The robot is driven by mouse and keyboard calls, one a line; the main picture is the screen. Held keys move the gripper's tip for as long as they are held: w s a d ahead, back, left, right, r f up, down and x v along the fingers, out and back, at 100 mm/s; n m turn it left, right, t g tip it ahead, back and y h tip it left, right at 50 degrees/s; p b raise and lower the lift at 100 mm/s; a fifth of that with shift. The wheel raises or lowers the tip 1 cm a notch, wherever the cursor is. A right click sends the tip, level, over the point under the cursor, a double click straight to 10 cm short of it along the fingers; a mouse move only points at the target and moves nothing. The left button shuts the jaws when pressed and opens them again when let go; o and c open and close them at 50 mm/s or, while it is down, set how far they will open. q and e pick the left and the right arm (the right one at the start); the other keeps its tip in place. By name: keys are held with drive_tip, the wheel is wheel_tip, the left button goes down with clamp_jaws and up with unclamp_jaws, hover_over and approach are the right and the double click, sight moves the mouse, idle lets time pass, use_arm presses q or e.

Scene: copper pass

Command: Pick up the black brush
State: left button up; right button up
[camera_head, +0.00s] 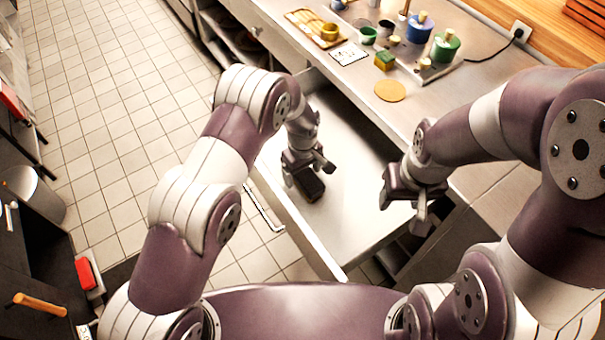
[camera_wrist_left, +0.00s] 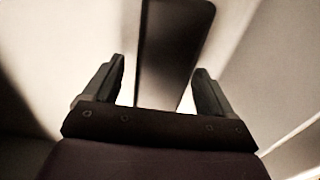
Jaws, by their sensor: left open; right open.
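The black brush (camera_head: 310,186) is a dark oblong thing lying in the open drawer (camera_head: 350,215), at its left part in the head view. In the left wrist view the brush (camera_wrist_left: 172,55) shows as a dark block between the two fingers and beyond them. My left gripper (camera_head: 310,170) is open, over the brush, with a finger to each side of it in the left wrist view (camera_wrist_left: 158,88). Whether it touches the brush I cannot tell. My right gripper (camera_head: 420,205) is open and empty, above the drawer's right edge.
The steel counter (camera_head: 440,105) behind the drawer holds a wooden tray (camera_head: 318,27), a green-and-yellow sponge (camera_head: 384,61), a round tan disc (camera_head: 390,91) and several cups and jars. The drawer walls surround the brush. The tiled floor (camera_head: 110,110) at left is open.

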sight(306, 172)
use_arm(q)
drive_tip(key=c, duration=1.1)
drive_tip(key=shift+c, duration=0.2)
drive_tip(key=shift+r, duration=0.1)
drive_tip(key=shift+r, duration=0.25)
drive_tip(key=r, duration=0.2)
drive_tip(key=d+r+b, duration=0.1)
drive_tip(key=r, duration=0.1)
drive_tip(key=shift+s, duration=0.2)
drive_tip(key=s+d+r, duration=0.5)
drive_tip(key=d+r, duration=0.1)
drive_tip(key=d, duration=0.3)
drive_tip(key=shift+d+r+b, duration=0.2)
drive_tip(key=shift+r+b, duration=0.05)
drive_tip(key=shift+b, duration=0.2)
